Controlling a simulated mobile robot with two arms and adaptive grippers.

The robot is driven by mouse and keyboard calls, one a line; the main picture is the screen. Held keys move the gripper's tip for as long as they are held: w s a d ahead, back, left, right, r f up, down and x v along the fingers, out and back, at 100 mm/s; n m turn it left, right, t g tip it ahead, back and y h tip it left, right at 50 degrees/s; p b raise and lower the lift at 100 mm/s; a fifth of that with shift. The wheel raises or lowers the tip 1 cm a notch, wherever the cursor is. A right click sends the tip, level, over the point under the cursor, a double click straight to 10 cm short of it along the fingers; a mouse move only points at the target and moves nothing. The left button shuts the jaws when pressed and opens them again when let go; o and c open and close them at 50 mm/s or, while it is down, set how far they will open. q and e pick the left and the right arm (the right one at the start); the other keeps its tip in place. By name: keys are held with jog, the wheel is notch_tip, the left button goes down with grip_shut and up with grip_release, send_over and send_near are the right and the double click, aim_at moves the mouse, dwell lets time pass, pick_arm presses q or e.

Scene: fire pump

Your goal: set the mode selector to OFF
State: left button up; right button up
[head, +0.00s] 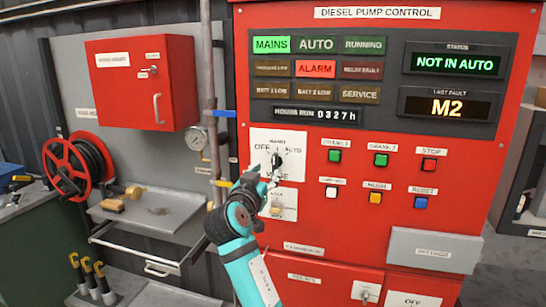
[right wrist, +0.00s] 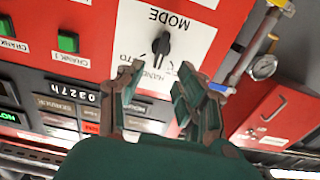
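The mode selector (head: 277,161) is a black knob on a white plate (head: 262,141) with OFF at left, MANUAL at top and AUTO at right. Its handle stands close to upright, roughly toward MANUAL. In the right wrist view the knob (right wrist: 162,45) shows upside down, under the word MODE, just beyond my fingertips. My right gripper (head: 270,178) is just below and in front of the knob. In the right wrist view this gripper (right wrist: 158,82) is open, with nothing between its fingers; it looks apart from the knob. My left gripper is not in view.
The red panel has a status display (head: 455,63) reading NOT IN AUTO. Push buttons (head: 381,160) sit right of the selector. A key switch plate (head: 284,204) is below it. A pipe with a gauge (head: 197,138) runs at left, near a red box (head: 140,83) and hose reel (head: 75,165).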

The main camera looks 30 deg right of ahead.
aim_at(274, 163)
jog(key=p+x, duration=0.2)
jog(key=x, duration=0.5)
jog(key=shift+w+d+r+p, duration=0.15)
jog(key=shift+w+d+p, duration=0.1)
jog(key=shift+p, duration=0.05)
jog(key=shift+w+d, duration=0.3)
jog(key=shift+w, duration=0.05)
jog(key=c, duration=0.7)
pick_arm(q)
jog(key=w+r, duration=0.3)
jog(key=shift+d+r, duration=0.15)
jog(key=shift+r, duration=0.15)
pick_arm(e)
grip_shut()
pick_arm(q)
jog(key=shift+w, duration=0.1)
